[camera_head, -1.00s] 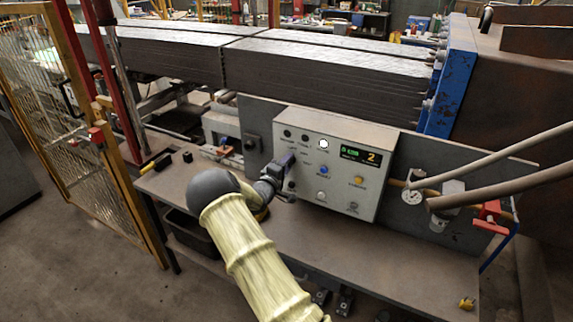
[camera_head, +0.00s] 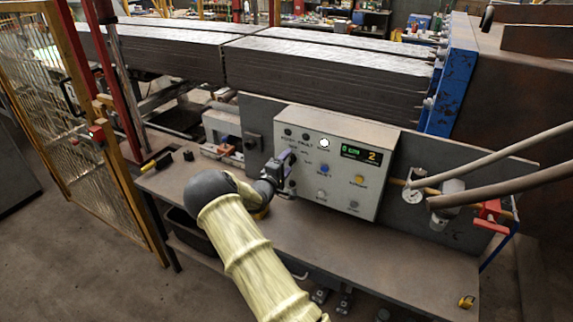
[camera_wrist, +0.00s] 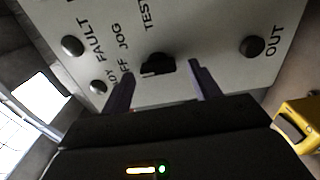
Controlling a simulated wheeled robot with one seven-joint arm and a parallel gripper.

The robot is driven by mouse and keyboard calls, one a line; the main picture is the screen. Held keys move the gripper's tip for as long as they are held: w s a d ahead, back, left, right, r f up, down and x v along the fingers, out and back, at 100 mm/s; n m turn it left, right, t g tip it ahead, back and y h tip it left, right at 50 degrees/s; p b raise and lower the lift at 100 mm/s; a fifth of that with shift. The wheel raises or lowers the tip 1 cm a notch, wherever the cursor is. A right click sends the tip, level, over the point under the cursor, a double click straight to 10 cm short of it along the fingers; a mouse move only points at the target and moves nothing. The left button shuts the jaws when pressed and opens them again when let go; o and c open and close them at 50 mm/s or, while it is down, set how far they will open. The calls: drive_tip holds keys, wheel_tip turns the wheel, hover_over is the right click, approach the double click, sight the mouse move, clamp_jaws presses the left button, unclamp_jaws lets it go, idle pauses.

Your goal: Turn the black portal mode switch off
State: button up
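The black mode switch (camera_wrist: 158,65) is a small dark knob on the pale control panel (camera_wrist: 185,30), with JOG and TEST lettering beside it in the wrist view. My gripper (camera_wrist: 162,78) is open, one purple finger on either side of the knob with gaps visible. I cannot tell whether the fingertips reach down to the panel. In the head view, my gripper (camera_head: 290,160) is at the left part of the panel box (camera_head: 365,205) and hides the switch.
The panel also bears a lit display (camera_head: 361,154), a blue button (camera_head: 324,170), a yellow button (camera_head: 359,180) and a white lamp (camera_head: 323,143). A pressure gauge (camera_head: 413,196) and pipes stand to the right. The bench (camera_head: 330,245) in front is mostly clear.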

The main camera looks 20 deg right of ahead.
drive_tip(key=b+v, duration=0.4)
drive_tip(key=v, duration=1.3)
drive_tip(key=shift+s+b, duration=0.2)
drive_tip(key=shift+b, duration=0.1)
drive_tip(key=shift+a+f, duration=0.1)
